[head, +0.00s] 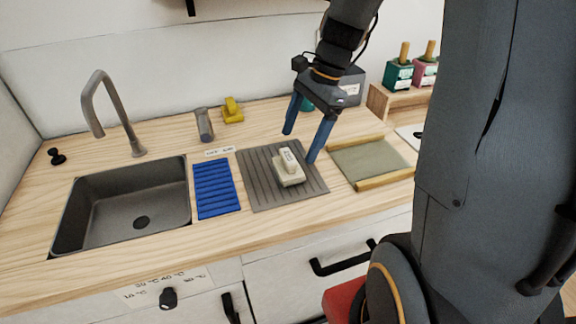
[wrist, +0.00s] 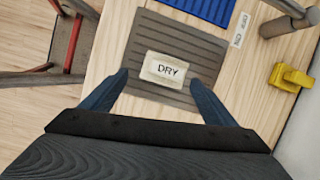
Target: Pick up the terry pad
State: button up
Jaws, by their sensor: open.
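A cream pad with a raised grip on top (head: 291,178), which looks like the terry pad, rests on a grey ribbed mat (head: 256,188) on the counter. In the wrist view the pad (wrist: 163,68) has a top face reading "DRY", between and beyond my fingertips. My gripper (head: 299,146) is open, its two blue fingers pointing down above the mat. They are apart from each other with nothing held between them. How high the fingertips are above the pad is hard to tell.
A blue ribbed mat (head: 217,190) and a sink (head: 105,222) with a tap are to the left. A grey cylinder (head: 204,124) and a yellow object (head: 233,110) stand behind. A green-grey board with wooden bars (head: 370,162) lies to the right.

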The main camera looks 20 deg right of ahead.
aim_at(288, 156)
jog(key=shift+w+a+f+m+y+p, duration=0.1)
jog(key=shift+w+a+f+m+p, duration=0.25)
jog(key=shift+f, duration=0.75)
jog(key=shift+w+a+f+m+y+p, duration=0.1)
jog(key=shift+a+f+m+p, duration=0.35)
jog(key=shift+f, duration=0.6)
jog(key=shift+w+a+f+m+y+p, duration=0.1)
jog(key=shift+w+a+f+m, duration=0.15)
jog(key=shift+a+f, duration=0.6)
jog(key=shift+d+f, duration=0.25)
jog(key=shift+d, duration=0.05)
jog(key=c, duration=0.7)
jog(key=shift+o, duration=0.2)
notch_tip(288, 156, up, 10)
jog(key=shift+r+b, duration=0.1)
jog(key=shift+b, duration=0.6)
